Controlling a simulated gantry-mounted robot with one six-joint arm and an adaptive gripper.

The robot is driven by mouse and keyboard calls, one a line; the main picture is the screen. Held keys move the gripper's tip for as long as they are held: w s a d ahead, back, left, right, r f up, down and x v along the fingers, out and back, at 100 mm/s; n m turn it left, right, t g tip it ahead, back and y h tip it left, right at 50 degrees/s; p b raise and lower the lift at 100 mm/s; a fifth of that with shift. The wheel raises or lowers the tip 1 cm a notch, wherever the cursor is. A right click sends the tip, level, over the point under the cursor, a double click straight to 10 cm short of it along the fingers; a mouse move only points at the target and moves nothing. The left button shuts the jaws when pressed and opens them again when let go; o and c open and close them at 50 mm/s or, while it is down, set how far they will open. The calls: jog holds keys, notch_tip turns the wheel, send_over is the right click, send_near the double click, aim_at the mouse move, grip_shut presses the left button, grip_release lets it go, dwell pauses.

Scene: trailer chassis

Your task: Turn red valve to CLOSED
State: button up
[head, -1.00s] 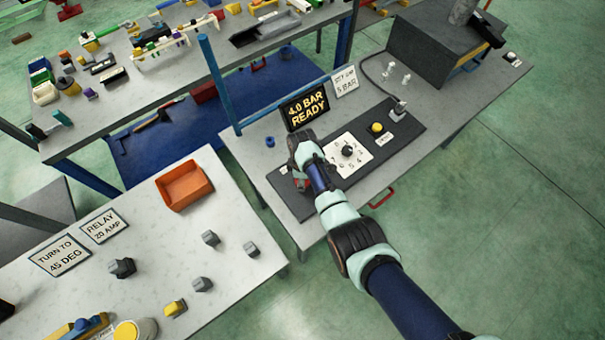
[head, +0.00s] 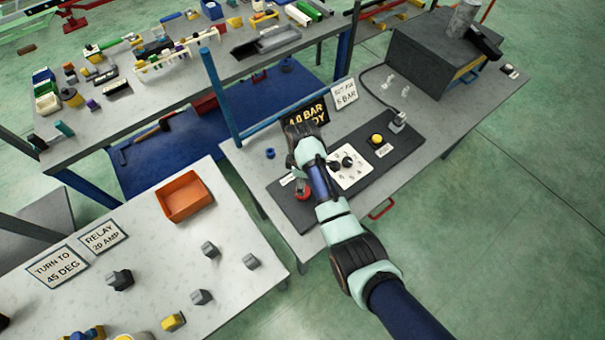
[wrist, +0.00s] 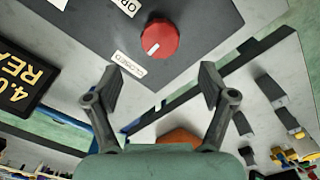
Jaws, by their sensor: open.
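The red valve (wrist: 160,40) is a round knob on the dark panel (wrist: 85,35). In the wrist view its white mark points to the lower left, toward the CLOSED label (wrist: 128,67). The OPEN label (wrist: 127,6) is partly cut off at the top. In the head view the valve (head: 303,190) shows just left of my arm. My gripper (wrist: 157,75) is open and empty, its fingers apart from the knob, which shows beyond and between them. In the head view my own arm hides the fingertips.
The display (head: 306,115) reading 4.0 BAR is partly covered by my arm. A white numbered dial plate (head: 352,178) and a yellow button (head: 376,139) are right of the valve. A sign (head: 345,93) stands behind. An orange bin (head: 184,208) sits on the left table.

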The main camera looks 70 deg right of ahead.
notch_tip(320, 180, up, 4)
jog(key=shift+f, duration=0.15)
dwell(0.6)
jog(key=w+a+r+m+t+h+p, duration=0.1)
jog(key=w+a+r+t+p, duration=0.2)
jog(key=w+a+r, duration=0.5)
jog(key=w+a+r+t+h+p, duration=0.25)
jog(key=w+a+r, duration=0.35)
jog(key=a, duration=0.5)
jog(key=s+a+r+m+t+y+p, duration=0.1)
jog(key=s+a+r+t+p, duration=0.1)
jog(key=a+r, duration=0.8)
jog(key=s+a+r+t+y+p, duration=0.2)
jog(key=a+r+t, duration=0.3)
jog(key=a+r, duration=0.4)
jog(key=shift+s+a+r+m+p, duration=0.35)
jog(key=shift+s+a, duration=0.25)
jog(key=shift+a, duration=0.3)
